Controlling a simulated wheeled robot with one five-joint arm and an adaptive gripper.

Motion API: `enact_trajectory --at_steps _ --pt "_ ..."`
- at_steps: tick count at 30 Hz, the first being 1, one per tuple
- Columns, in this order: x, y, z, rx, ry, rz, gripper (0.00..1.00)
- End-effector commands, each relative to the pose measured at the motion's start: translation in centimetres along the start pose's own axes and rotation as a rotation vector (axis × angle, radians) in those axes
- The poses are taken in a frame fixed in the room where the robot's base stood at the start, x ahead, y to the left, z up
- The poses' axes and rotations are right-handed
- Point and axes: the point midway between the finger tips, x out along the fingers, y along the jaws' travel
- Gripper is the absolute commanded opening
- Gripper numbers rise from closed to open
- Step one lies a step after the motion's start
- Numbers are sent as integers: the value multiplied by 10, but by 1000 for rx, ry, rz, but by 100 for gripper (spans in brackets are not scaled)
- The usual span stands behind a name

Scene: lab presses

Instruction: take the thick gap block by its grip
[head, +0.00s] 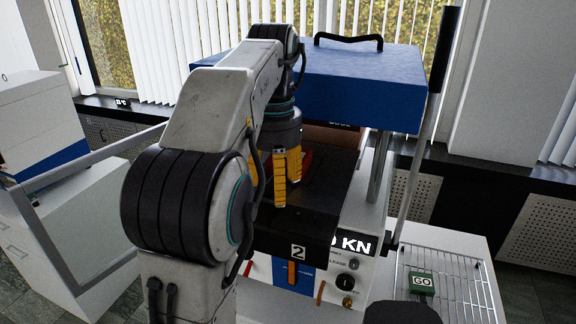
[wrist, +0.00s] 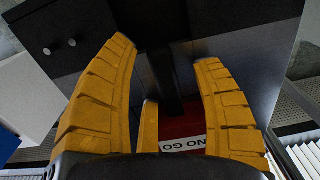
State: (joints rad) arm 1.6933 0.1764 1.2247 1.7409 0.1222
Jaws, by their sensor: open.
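A red block (wrist: 183,128) with a white label reading NO GO lies at the bottom middle of the wrist view, partly hidden by my fingers. Part of it shows red behind my fingers in the head view (head: 307,158), on the dark platen (head: 318,215) of the press. A green block (head: 421,284) marked GO sits on a wire rack at the right. I cannot tell from a label which block is the thick one. My gripper (head: 285,180), with yellow ribbed fingers, points down over the platen by the red block. Its fingers are spread in the wrist view (wrist: 165,52), with nothing visibly held.
The press's blue top (head: 365,85) with a black handle overhangs behind my gripper. A steel column and a slim upright bar (head: 420,150) stand at its right. The wire rack (head: 455,295) is mostly bare. A white cabinet (head: 85,225) stands at the left.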

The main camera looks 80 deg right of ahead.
Motion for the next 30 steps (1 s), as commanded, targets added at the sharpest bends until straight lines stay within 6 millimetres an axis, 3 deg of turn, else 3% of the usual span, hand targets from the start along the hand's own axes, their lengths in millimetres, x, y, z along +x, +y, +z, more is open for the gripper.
enact_trajectory --at_steps 9,30 --pt "1 0 0 0 1 0 60" --pt "1 0 0 0 0 0 0"
